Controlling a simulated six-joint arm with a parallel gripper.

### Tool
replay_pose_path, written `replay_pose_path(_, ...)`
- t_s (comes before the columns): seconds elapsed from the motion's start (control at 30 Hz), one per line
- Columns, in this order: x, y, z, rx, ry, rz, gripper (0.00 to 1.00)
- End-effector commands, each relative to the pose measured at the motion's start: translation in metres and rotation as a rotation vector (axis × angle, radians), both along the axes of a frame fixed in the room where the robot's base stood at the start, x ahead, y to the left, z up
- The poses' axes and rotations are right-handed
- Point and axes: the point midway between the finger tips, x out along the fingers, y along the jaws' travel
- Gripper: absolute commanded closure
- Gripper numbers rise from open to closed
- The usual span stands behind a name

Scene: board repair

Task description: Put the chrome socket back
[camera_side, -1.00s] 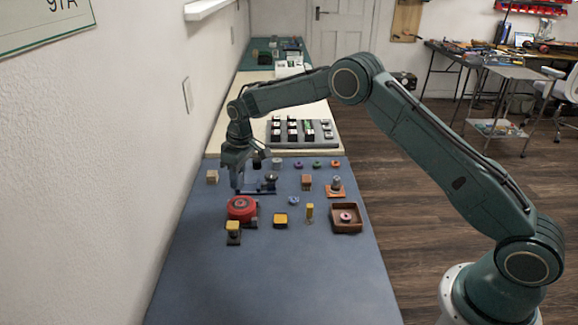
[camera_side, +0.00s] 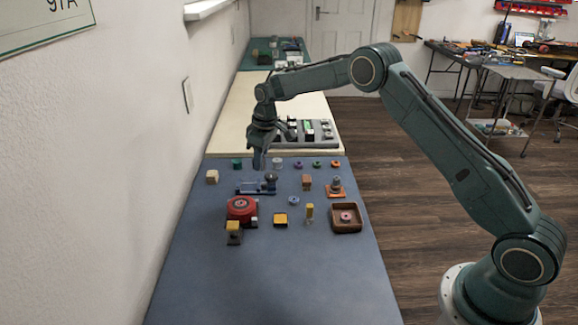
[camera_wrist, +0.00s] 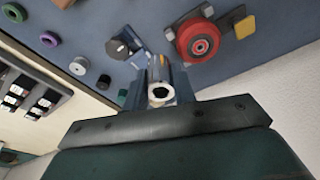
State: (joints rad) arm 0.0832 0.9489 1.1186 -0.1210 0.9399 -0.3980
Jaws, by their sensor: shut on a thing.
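My gripper (camera_side: 259,164) is over the far left part of the blue mat. In the wrist view my gripper (camera_wrist: 160,90) is shut on a shiny metal cylinder with a dark round hole in its end, the chrome socket (camera_wrist: 160,93). The socket points toward the wrist camera, so its far end is hidden. In the side view the socket is too small to make out between the fingers. A low blue holder with a dark round knob (camera_side: 270,178) lies just nearer than the gripper; the knob also shows in the wrist view (camera_wrist: 119,46).
Several small spools line the mat's far edge, including a grey one (camera_side: 277,162). A grey rack of dark blocks (camera_side: 312,142) lies beyond. A brown tray (camera_side: 347,229) sits right. The near mat is clear.

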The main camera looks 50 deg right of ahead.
Motion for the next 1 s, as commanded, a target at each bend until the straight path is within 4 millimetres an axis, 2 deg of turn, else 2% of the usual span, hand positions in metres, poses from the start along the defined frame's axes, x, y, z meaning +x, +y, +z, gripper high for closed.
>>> replay_pose_path(0.03, -0.002, -0.017, 0.003, 0.001, -0.001, -0.002, 0.99)
replay_pose_path(0.1, -0.005, -0.036, 0.006, 0.000, 0.000, 0.004, 0.99)
replay_pose_path(0.2, -0.009, -0.058, 0.009, 0.000, -0.001, 0.014, 0.99)
replay_pose_path(0.33, -0.013, -0.076, 0.012, 0.000, -0.002, 0.023, 0.99)
replay_pose_path(0.43, -0.015, -0.082, 0.013, 0.000, -0.002, 0.026, 0.99)
replay_pose_path(0.67, -0.015, -0.083, 0.009, 0.000, -0.001, 0.027, 0.99)
replay_pose_path(0.87, -0.015, -0.082, -0.013, 0.001, 0.003, 0.028, 0.99)
replay_pose_path(1.0, -0.016, -0.082, -0.038, 0.001, 0.003, 0.027, 0.99)
